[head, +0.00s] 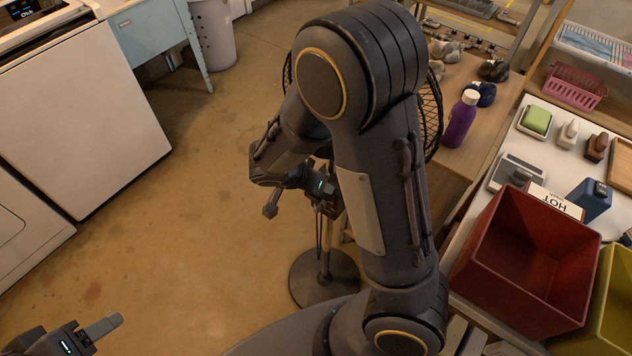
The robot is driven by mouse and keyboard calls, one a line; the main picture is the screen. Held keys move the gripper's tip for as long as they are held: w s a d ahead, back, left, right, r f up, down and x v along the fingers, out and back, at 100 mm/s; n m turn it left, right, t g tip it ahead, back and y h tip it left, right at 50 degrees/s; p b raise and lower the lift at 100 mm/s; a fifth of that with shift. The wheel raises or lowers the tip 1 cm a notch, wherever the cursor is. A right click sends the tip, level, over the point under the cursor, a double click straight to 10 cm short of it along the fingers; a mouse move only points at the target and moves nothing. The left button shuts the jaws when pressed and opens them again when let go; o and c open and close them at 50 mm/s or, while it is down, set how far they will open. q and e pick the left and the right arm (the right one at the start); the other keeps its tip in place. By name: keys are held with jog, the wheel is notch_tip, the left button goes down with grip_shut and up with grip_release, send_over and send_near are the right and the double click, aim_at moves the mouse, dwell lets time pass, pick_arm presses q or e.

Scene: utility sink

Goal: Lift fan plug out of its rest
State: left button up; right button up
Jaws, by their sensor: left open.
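A standing fan is mostly hidden behind my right arm. Its black wire cage (433,112) shows at the arm's edge, and its round dark base (312,283) stands on the floor. I cannot make out the fan plug or its rest. My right gripper (300,203) is in front of the fan's pole, partly covered by my own arm links; its jaw gap and anything in it are unclear. My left gripper (98,336) is open at the bottom left corner, low over bare floor, well apart from the fan. It is partly cut off by the frame.
A wooden bench with a purple bottle (460,119) stands right of the fan. White appliances (85,110) stand left. The floor (170,235) between is clear.

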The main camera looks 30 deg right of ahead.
jog(key=shift+d+f, duration=0.2)
jog(key=shift+f, duration=0.1)
jog(key=c, duration=1.1)
jog(key=shift+c, duration=0.2)
